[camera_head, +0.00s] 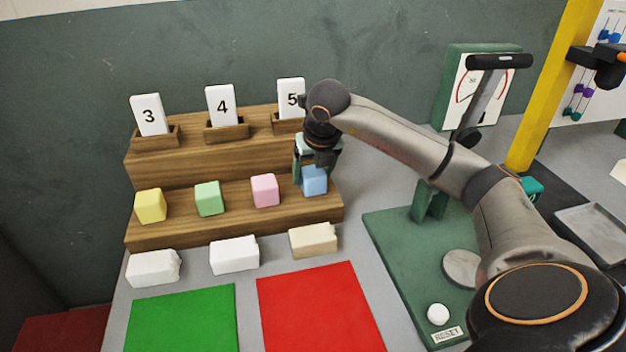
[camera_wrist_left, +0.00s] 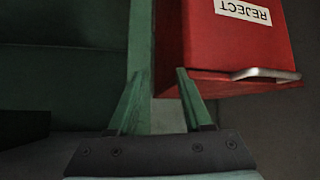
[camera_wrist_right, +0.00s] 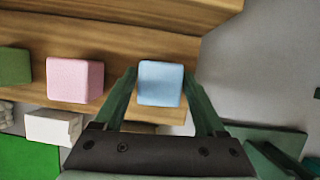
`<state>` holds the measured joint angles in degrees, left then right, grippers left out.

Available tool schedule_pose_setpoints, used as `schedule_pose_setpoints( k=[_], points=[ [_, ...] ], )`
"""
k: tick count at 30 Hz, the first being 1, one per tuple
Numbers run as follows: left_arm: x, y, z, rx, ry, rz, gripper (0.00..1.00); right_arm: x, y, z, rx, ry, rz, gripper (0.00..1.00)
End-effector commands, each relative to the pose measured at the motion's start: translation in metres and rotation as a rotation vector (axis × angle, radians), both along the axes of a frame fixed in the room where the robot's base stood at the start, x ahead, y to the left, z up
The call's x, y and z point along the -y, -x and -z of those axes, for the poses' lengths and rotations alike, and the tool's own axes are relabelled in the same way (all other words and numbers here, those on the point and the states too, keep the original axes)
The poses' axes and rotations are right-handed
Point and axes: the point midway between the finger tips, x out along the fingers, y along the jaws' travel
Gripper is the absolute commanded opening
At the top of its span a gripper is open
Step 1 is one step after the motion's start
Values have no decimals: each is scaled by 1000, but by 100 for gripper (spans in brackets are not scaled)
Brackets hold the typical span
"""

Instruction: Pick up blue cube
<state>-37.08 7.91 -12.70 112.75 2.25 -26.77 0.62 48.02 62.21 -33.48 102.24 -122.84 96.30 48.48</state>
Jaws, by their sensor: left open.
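The blue cube (camera_head: 314,181) sits at the right end of the wooden stand's lower step, below the card marked 5. My right gripper (camera_head: 316,172) is over it from above. In the right wrist view the blue cube (camera_wrist_right: 160,83) lies between the two green fingers (camera_wrist_right: 160,90), which are spread with the left finger very close to it or touching. A small gap shows on the right side. My left gripper (camera_wrist_left: 160,85) is open and empty, and it shows only in the left wrist view.
Pink (camera_head: 265,190), green (camera_head: 209,198) and yellow (camera_head: 150,206) cubes stand in a row to the left. White and beige blocks (camera_head: 234,254) lie in front, with green (camera_head: 182,320) and red (camera_head: 320,308) mats. A green press (camera_head: 400,250) stands right. A red REJECT box (camera_wrist_left: 230,60) is near my left gripper.

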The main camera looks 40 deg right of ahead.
Motion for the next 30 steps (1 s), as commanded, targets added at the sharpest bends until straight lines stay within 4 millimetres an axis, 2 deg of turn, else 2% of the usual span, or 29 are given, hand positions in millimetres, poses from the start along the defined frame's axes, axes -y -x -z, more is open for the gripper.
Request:
schedule_pose_setpoints(
  k=[2,16,30],
  points=[
    [0,1,1,-1,0,0,50,0,0,0,0,0,0,63],
    [-1,4,5,-12,-3,-1,50,0,0,0,1,0,1,10],
    [-1,4,1,-9,-3,-2,50,5,0,-6,2,1,1,9]
  ],
)
